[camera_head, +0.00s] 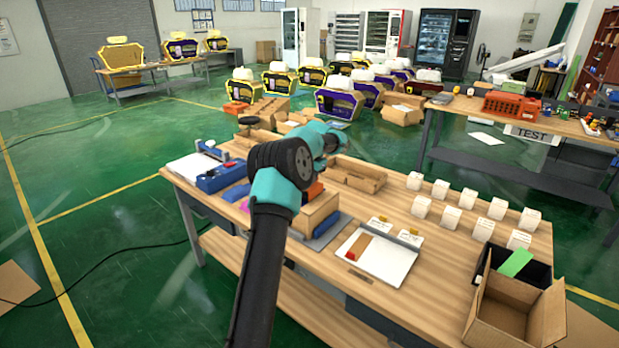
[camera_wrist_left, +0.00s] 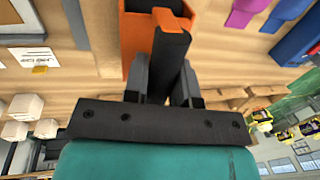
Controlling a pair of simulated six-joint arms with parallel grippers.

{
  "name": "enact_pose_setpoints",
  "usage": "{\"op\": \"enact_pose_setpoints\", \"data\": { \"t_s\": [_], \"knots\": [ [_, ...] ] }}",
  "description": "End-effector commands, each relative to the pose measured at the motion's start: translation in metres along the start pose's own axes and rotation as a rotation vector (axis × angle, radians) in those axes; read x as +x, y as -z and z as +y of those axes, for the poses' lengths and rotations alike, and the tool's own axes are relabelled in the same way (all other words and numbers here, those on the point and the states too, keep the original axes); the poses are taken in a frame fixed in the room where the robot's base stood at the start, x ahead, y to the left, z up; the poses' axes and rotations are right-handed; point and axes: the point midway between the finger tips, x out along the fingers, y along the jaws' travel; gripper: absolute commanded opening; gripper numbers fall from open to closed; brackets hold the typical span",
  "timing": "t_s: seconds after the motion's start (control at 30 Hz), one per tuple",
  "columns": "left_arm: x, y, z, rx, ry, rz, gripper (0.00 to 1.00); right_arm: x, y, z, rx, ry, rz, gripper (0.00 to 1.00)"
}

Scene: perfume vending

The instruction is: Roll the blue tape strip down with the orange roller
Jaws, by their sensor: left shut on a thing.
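In the left wrist view my left gripper (camera_wrist_left: 164,82) is shut on the roller (camera_wrist_left: 172,45), which has a dark body and an orange end. The roller sits at or inside an orange open holder (camera_wrist_left: 130,50); I cannot tell whether it touches the holder. In the head view the orange holder (camera_head: 316,190) shows beside my left arm, which hides the fingers and the roller. My right gripper is not in view.
A blue dispenser (camera_head: 222,177) is left of the arm on the wooden table (camera_head: 395,200). A white sheet (camera_head: 385,260) and several small white boxes (camera_head: 450,217) lie to the right. An open carton (camera_head: 505,305) and a black bin (camera_head: 540,272) stand at the right end.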

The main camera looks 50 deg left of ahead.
Motion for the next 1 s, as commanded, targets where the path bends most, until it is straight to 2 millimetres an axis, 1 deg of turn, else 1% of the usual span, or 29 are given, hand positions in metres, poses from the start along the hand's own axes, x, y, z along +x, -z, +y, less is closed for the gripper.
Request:
{"op": "enact_pose_setpoints", "data": {
  "t_s": [0.4,0.83,1.0],
  "knots": [
    [0.001,0.01,0.001,0.001,0.0,0.0,0.04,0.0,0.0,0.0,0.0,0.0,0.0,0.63],
    [0.001,0.012,0.001,0.001,0.0,-0.001,0.04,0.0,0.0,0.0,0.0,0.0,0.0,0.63],
    [0.001,0.015,0.001,0.001,0.0,-0.001,0.04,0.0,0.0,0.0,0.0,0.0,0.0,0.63]
  ]
}}
